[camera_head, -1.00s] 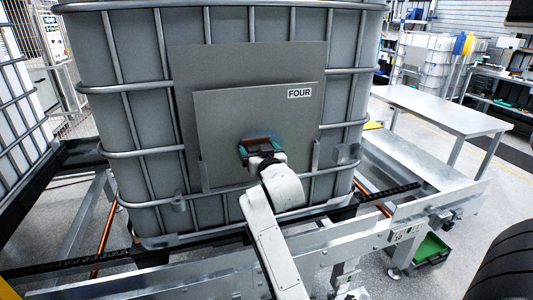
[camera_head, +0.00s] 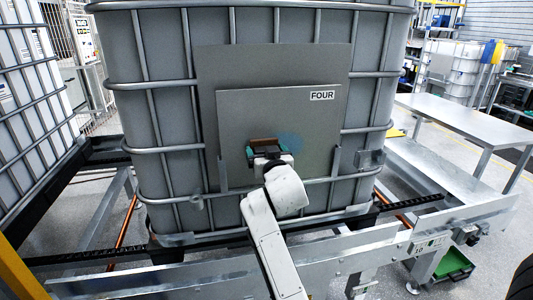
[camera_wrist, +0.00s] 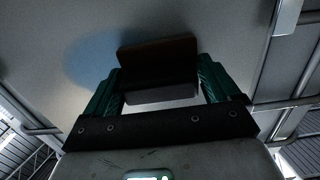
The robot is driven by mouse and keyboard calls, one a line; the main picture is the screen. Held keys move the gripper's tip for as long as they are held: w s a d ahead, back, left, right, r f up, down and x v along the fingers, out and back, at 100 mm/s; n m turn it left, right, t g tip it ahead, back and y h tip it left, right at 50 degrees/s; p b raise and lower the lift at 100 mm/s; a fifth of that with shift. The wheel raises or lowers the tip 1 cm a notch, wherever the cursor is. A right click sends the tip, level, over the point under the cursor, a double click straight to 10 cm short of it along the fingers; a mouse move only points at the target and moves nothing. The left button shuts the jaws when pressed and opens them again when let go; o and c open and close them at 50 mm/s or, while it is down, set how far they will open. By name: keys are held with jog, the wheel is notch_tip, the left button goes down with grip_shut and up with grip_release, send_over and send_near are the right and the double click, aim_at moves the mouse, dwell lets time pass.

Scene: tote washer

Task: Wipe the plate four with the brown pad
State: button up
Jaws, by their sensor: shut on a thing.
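The grey plate (camera_head: 312,115) labelled FOUR is fixed upright on the front of a caged tank; it fills the upper part of the wrist view (camera_wrist: 225,32). A round blue mark (camera_head: 291,142) is on its face, just right of the pad in the head view; in the wrist view the blue mark (camera_wrist: 92,60) lies left of the pad, partly behind it. My gripper (camera_head: 267,154) is shut on the brown pad (camera_head: 263,142), with green fingers on both sides of the pad (camera_wrist: 158,52). The pad is at the plate's face; I cannot tell if it touches.
A larger grey board (camera_head: 225,62) is behind the plate. Metal cage bars (camera_head: 170,84) surround the tank, and a bracket (camera_head: 335,160) stands at the plate's right edge. A steel conveyor frame (camera_head: 400,248) runs below. A metal table (camera_head: 465,118) stands to the right.

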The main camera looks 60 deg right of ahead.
aim_at(285, 144)
jog(key=shift+r+p, duration=1.05)
jog(key=shift+r, duration=0.5)
jog(key=shift+d, duration=0.1)
jog(key=shift+s+d+p, duration=1.2)
jog(key=shift+s+d, duration=0.15)
jog(key=shift+s, duration=0.3)
jog(key=shift+s+d+p, duration=1.2)
jog(key=shift+s+d, duration=0.15)
jog(key=shift+s, duration=0.25)
jog(key=shift+s+d+f, duration=0.1)
jog(key=shift+s+d, duration=0.75)
jog(key=shift+s, duration=0.1)
jog(key=w+a+f+b, duration=0.3)
jog(key=b, duration=0.1)
jog(key=shift+w, duration=0.2)
jog(key=shift+w+a+f+b, duration=0.1)
jog(key=shift+w+a+b, duration=0.2)
jog(key=shift+w+a, duration=0.1)
